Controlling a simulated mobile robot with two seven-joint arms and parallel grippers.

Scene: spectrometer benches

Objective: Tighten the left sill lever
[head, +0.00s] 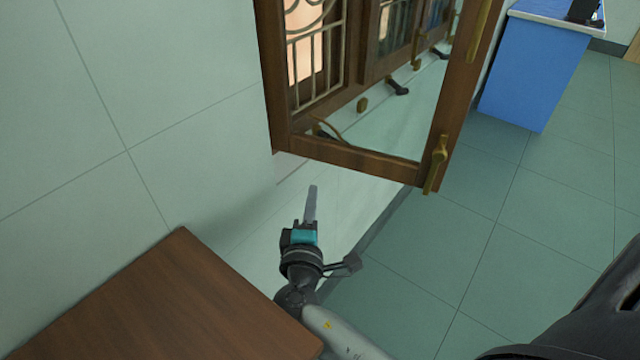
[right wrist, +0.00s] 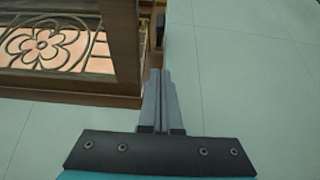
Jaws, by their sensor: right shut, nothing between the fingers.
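Dark levers show on the pale sill through the glass of the open wooden window sash: one near the middle (head: 398,87) and one farther right (head: 440,53). A small brass piece (head: 362,104) sits left of them. A thin curved piece (head: 328,130) shows low at the left behind the glass; I cannot tell whether it is the left sill lever. My right gripper (head: 312,190) is shut and empty, below the sash and in front of the white wall. In the right wrist view its fingers (right wrist: 160,75) are together beside the window frame. My left gripper is out of view.
The wooden sash (head: 365,159) stands open above my right gripper, with a brass handle (head: 436,163) at its lower right corner. A brown tabletop (head: 165,305) lies at lower left. A blue cabinet (head: 535,75) stands at upper right. The tiled floor between is clear.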

